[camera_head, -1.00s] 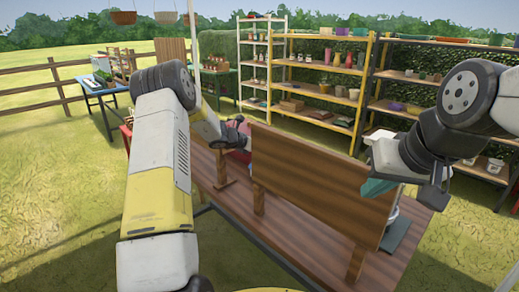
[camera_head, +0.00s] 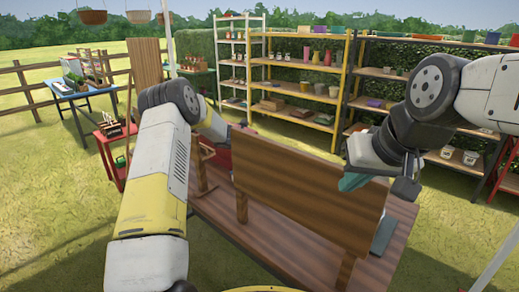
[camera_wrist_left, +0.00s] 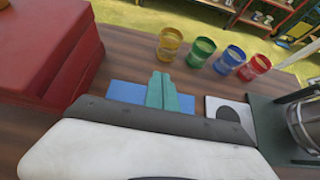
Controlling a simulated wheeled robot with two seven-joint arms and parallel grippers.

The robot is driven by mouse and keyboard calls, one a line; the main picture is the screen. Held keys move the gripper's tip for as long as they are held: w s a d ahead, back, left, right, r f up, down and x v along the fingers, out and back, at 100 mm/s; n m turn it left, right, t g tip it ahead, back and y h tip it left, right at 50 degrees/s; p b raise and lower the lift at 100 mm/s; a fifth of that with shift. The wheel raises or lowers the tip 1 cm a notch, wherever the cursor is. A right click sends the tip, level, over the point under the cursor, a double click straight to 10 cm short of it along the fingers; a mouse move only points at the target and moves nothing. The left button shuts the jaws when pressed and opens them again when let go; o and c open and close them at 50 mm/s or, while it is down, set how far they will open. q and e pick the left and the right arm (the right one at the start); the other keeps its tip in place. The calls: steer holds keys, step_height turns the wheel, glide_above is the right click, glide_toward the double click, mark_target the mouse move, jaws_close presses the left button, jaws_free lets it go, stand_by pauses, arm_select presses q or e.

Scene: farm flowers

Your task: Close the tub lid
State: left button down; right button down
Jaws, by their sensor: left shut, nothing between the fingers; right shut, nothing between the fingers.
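A red box-like thing (camera_wrist_left: 50,45) with seams across it stands at the left in the left wrist view; I cannot tell whether it is the tub or a lid. A bit of red (camera_head: 218,158) shows behind the wooden board in the head view. My left gripper (camera_wrist_left: 168,92) is shut and empty, its teal fingers over a blue patch (camera_wrist_left: 128,95) on the table, right of the red box. The board hides its fingertips in the head view. No tub lid can be made out clearly.
An upright wooden board (camera_head: 300,190) stands along the table (camera_head: 235,235). Yellow, green, blue and red cups (camera_wrist_left: 171,42) stand in a row beyond my left fingers. A metal pot (camera_wrist_left: 308,122) is at the right. Shelves (camera_head: 300,80) stand behind.

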arm_select(q)
steer(key=shift+w+d+f, duration=0.3)
steer(key=shift+w+f, duration=0.1)
steer(key=shift+f, duration=0.3)
steer(key=shift+w+d+f, duration=0.35)
steer(key=shift+f, duration=0.35)
steer(key=shift+w+d+f, duration=0.3)
steer(key=shift+w+f, duration=0.1)
steer(key=shift+f, duration=0.3)
